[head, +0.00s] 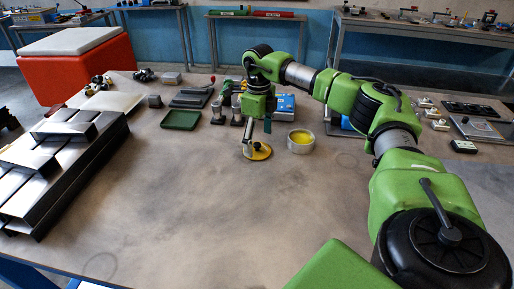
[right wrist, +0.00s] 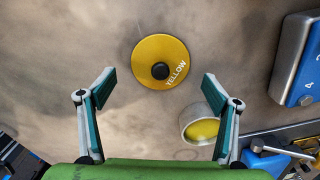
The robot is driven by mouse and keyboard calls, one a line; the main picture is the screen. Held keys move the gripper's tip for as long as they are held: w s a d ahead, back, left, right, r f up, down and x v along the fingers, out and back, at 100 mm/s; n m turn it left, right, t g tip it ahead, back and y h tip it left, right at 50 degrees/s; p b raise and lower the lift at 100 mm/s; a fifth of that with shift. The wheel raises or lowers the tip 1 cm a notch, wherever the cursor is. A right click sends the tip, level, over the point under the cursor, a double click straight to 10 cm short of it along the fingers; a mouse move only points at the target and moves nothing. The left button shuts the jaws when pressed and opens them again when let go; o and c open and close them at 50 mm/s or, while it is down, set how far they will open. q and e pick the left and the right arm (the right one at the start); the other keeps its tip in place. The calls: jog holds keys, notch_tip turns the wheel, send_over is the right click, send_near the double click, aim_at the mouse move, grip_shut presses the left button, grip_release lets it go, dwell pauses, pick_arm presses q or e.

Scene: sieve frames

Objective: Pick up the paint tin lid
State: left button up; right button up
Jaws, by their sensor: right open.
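The paint tin lid (head: 262,154) is a flat yellow disc with a black knob, lying on the table in the middle of the head view. In the right wrist view the lid (right wrist: 150,52) shows the word YELLOW and sits ahead of the fingertips, near the picture's centre line. My right gripper (head: 257,138) hangs pointing down over the lid. Its two fingers (right wrist: 160,90) are spread wide with nothing between them. An open white tin with yellow inside (head: 300,147) stands just right of the lid; the tin also shows in the right wrist view (right wrist: 187,132). My left gripper is not visible.
A blue box (head: 285,104) stands behind the tin; its edge shows in the right wrist view (right wrist: 290,78). A green tray (head: 180,120) lies to the left. Stepped dark metal blocks (head: 60,165) fill the far left. The table's front middle is clear.

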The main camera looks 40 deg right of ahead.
notch_tip(320, 180, down, 2)
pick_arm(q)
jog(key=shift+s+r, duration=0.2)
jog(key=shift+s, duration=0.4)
pick_arm(e)
jog(key=shift+f, duration=0.15)
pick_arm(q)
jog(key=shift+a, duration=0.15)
pick_arm(e)
grip_shut()
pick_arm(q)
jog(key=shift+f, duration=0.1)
